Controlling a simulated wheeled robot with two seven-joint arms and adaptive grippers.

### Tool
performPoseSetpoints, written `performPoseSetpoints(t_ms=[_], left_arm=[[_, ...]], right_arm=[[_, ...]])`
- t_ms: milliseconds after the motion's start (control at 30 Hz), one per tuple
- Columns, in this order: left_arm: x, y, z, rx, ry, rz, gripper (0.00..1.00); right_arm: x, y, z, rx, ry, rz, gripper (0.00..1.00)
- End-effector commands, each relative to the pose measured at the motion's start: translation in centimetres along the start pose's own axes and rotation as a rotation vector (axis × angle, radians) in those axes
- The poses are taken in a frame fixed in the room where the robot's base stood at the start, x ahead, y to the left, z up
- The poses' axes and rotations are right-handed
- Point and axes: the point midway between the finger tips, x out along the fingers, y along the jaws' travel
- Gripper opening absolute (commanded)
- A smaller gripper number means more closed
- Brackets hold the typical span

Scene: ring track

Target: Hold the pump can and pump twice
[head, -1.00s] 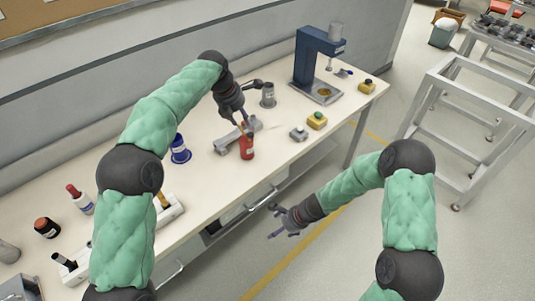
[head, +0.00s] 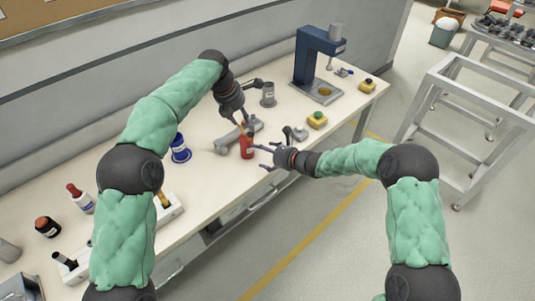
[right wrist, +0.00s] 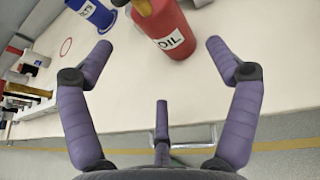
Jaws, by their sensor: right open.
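A red can (head: 247,149) labelled OIL stands near the table's front edge. It also shows at the top of the right wrist view (right wrist: 165,25), where its upper end is cut off. My left gripper (head: 240,119) points down at the can's top; its fingers partly overlap the top, and I cannot tell whether they touch it or how far they are open. My right gripper (head: 264,157) is open and empty, at the can's right front side. In the right wrist view its fingers (right wrist: 160,47) are spread wide, with the can beyond them and apart from them.
A grey can (head: 268,96) and a blue press-like stand (head: 308,62) are behind. A yellow button box (head: 317,120) and a small grey box (head: 300,133) lie to the right.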

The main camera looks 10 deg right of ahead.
Motion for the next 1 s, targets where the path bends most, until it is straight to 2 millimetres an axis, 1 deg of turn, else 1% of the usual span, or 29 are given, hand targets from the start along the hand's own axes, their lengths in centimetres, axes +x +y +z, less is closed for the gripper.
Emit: performPoseSetpoints(t_ms=[33, 200, 400, 500, 700, 1000], left_arm=[[0.0, 0.0, 0.0, 0.000, 0.000, 0.000, 0.39], [0.0, 0.0, 0.0, 0.000, 0.000, 0.000, 0.39], [0.0, 0.0, 0.0, 0.000, 0.000, 0.000, 0.39], [0.0, 0.0, 0.0, 0.000, 0.000, 0.000, 0.39], [0.0, 0.0, 0.0, 0.000, 0.000, 0.000, 0.39], [0.0, 0.0, 0.0, 0.000, 0.000, 0.000, 0.39]], right_arm=[[0.9, 0.2, -0.1, -0.001, 0.001, 0.003, 0.89], [3.6, 0.2, -0.1, -0.001, 0.002, 0.004, 0.89], [6.5, 0.2, -0.2, -0.002, 0.003, 0.003, 0.89], [7.6, 0.1, -0.1, -0.002, 0.003, 0.002, 0.89], [8.8, 0.1, -0.1, -0.002, 0.002, 0.002, 0.89], [9.1, 0.1, -0.1, -0.002, 0.003, 0.001, 0.89]])
